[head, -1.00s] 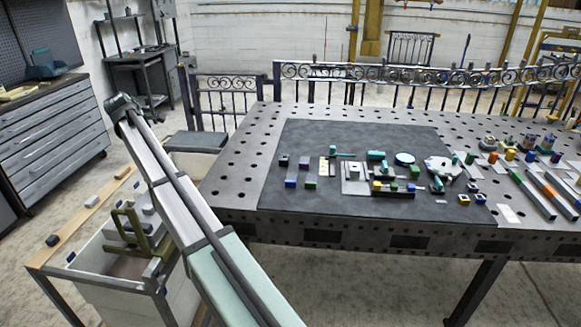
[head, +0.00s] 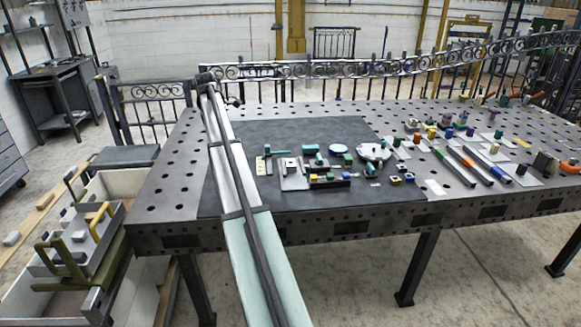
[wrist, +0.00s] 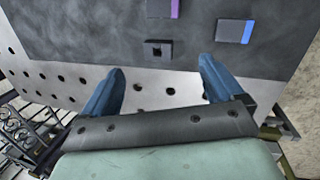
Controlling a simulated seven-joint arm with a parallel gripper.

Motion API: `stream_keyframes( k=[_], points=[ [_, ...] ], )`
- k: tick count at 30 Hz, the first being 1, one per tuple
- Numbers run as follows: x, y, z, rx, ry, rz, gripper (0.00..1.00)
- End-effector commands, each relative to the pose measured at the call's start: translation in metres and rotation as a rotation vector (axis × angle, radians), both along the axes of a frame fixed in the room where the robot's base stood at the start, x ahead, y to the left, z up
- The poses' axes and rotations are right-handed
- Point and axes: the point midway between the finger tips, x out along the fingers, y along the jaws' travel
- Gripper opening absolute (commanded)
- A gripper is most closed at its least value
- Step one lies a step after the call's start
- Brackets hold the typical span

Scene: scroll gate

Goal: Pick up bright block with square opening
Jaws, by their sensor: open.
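In the wrist view my gripper (wrist: 162,70) is open, with two blue fingers apart and nothing held. A small dark grey block with a square opening (wrist: 158,49) lies on the dark mat (wrist: 100,30), just beyond the fingertips and roughly between them in the picture. It looks dark rather than bright. In the head view a small yellow block (head: 395,181) sits near the mat's front right; a dark patch on it may be an opening, but it is too small to tell. My arm crosses the mat's left part, and my gripper cannot be made out there.
The perforated metal table (head: 150,205) holds several small parts and coloured bars. A railing (head: 300,70) runs behind it.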

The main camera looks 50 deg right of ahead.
Motion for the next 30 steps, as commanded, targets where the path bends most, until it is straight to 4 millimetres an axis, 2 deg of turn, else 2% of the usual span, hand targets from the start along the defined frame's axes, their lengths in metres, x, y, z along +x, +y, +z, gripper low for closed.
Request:
stream_keyframes(
  k=[1,6,12,15,21,26,30],
  points=[
    [-0.016,-0.022,-0.001,0.017,0.011,-0.02,0.94],
    [-0.072,-0.082,-0.003,0.085,0.046,-0.07,0.94],
    [-0.136,-0.14,-0.004,0.162,0.072,-0.12,0.94],
    [-0.161,-0.159,-0.004,0.192,0.079,-0.137,0.94],
    [-0.188,-0.177,-0.004,0.225,0.086,-0.152,0.94],
    [-0.191,-0.179,-0.011,0.23,0.088,-0.154,0.94],
    [-0.192,-0.178,-0.026,0.23,0.088,-0.154,0.94]
  ],
)
